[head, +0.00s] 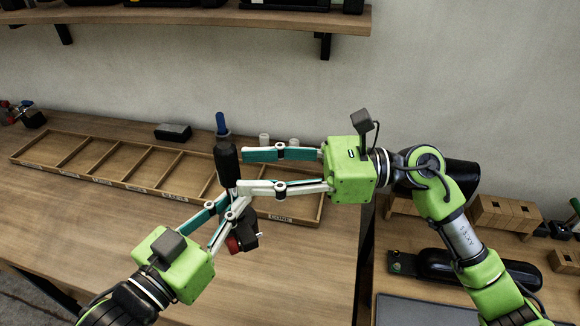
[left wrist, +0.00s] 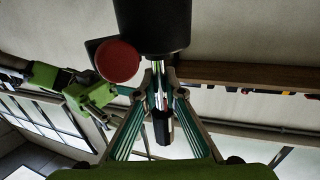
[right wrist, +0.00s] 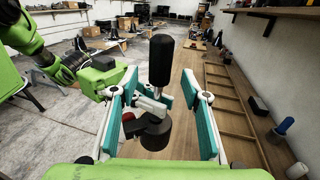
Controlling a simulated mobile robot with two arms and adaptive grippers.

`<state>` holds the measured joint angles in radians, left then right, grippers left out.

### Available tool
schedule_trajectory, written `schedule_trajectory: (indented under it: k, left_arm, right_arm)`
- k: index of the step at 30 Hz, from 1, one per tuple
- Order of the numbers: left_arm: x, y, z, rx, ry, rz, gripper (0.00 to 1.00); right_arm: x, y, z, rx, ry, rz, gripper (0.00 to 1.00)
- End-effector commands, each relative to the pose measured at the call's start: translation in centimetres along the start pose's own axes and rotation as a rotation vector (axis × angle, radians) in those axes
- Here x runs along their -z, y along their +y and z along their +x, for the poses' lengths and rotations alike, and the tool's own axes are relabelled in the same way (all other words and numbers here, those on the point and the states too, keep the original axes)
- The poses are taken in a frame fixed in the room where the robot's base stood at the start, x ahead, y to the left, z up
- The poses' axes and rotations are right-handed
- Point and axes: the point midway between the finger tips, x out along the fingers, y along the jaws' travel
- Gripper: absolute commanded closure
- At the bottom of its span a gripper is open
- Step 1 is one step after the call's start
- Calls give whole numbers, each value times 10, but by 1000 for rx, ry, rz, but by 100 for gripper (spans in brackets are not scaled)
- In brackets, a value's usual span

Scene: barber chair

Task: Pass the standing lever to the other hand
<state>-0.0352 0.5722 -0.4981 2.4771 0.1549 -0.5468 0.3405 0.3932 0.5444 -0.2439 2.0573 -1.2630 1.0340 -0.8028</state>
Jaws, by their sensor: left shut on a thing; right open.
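The standing lever has a black handle (head: 227,161), a thin metal shaft and a dark base with a red round part (head: 233,245). It stands roughly upright in the air above the bench. My left gripper (head: 231,196) is shut on its shaft, between handle and base; the left wrist view shows the shaft between the fingertips (left wrist: 161,88). My right gripper (head: 243,171) is open, its fingertips just right of the handle in the head view. In the right wrist view, the handle (right wrist: 161,60) shows between and beyond the open fingers.
A wooden compartment tray (head: 90,178) lies along the back of the bench behind the grippers. A blue-handled item (head: 221,124) and small white cylinders (head: 264,140) stand behind the lever. A black box (head: 173,131) sits farther left. The bench front left (head: 70,230) is clear.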

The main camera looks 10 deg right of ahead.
Motion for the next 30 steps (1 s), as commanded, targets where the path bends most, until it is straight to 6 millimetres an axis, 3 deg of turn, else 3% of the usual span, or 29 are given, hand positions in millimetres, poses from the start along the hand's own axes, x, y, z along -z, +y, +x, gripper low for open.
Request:
schedule_trajectory:
  k: [3,9,21,26,28,30]
  left_arm:
    - [3,0,0,-1,7,1,100]
    - [3,0,0,-1,7,1,100]
    - [3,0,0,-1,7,1,100]
    - [3,0,0,-1,7,1,100]
    - [3,0,0,-1,7,1,100]
    - [3,0,0,-1,6,1,78]
  right_arm:
    - [-1,0,22,-2,-2,-1,57]
    - [0,0,44,0,-2,1,57]
    - [0,0,50,1,0,1,57]
    - [0,0,50,1,0,1,99]
    - [0,0,50,1,0,1,100]
    - [-2,0,50,2,-5,-1,100]
